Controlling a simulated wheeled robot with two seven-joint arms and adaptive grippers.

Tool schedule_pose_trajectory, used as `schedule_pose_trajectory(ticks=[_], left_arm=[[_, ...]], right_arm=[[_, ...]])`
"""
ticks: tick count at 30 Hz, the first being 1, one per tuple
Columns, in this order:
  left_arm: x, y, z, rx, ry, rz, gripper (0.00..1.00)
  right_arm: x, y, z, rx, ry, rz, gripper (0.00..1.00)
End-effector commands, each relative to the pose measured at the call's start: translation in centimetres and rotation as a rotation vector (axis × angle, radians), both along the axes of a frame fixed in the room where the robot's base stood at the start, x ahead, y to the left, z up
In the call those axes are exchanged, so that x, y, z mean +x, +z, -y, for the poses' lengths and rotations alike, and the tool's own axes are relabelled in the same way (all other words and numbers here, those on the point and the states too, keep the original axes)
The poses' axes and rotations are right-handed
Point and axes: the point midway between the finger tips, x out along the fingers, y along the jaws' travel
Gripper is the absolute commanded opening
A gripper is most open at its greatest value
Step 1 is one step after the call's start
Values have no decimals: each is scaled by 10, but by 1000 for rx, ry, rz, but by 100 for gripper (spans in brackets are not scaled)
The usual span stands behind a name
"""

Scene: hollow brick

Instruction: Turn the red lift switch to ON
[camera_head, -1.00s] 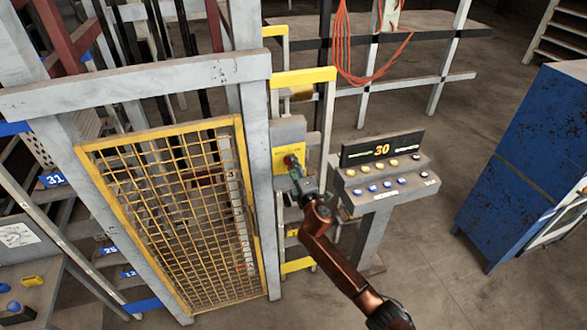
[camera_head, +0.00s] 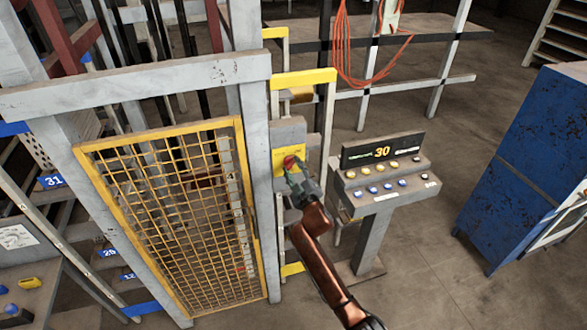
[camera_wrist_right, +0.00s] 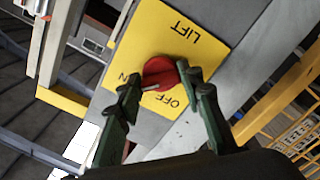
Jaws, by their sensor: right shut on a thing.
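The red lift switch (camera_head: 290,161) is a round knob on a yellow plate (camera_head: 280,156) on a grey post box beside the mesh gate. In the right wrist view the red knob (camera_wrist_right: 160,72) sits on the yellow plate (camera_wrist_right: 150,28), lettered LIFT, OFF and a partly covered ON. My right gripper (camera_wrist_right: 165,88) is shut on the knob, one dark green finger on each side. A pale mark on the knob shows between the fingers, near the lettering; its exact setting is hard to tell. In the head view my right gripper (camera_head: 292,173) covers the knob's lower part. My left gripper is out of view.
A yellow mesh gate (camera_head: 175,215) stands left of the switch. A grey console (camera_head: 385,180) with several buttons and a display reading 30 stands close on the right. A blue cabinet (camera_head: 530,160) is farther right. Open floor lies between console and cabinet.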

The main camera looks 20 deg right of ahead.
Motion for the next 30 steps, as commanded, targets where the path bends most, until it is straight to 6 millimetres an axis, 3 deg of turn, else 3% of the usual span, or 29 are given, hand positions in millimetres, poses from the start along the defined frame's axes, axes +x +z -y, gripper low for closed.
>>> schedule_pose_trajectory(ticks=[17, 18, 25, 30], left_arm=[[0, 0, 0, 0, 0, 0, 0], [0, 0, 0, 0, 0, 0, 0], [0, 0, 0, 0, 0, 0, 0], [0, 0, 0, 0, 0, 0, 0]], right_arm=[[0, -2, 0, 34, -1, -5, 10], [0, -2, 0, 34, -1, -5, 36], [0, -1, 0, 32, 0, -3, 52], [0, -1, 0, 31, 0, -2, 52]])
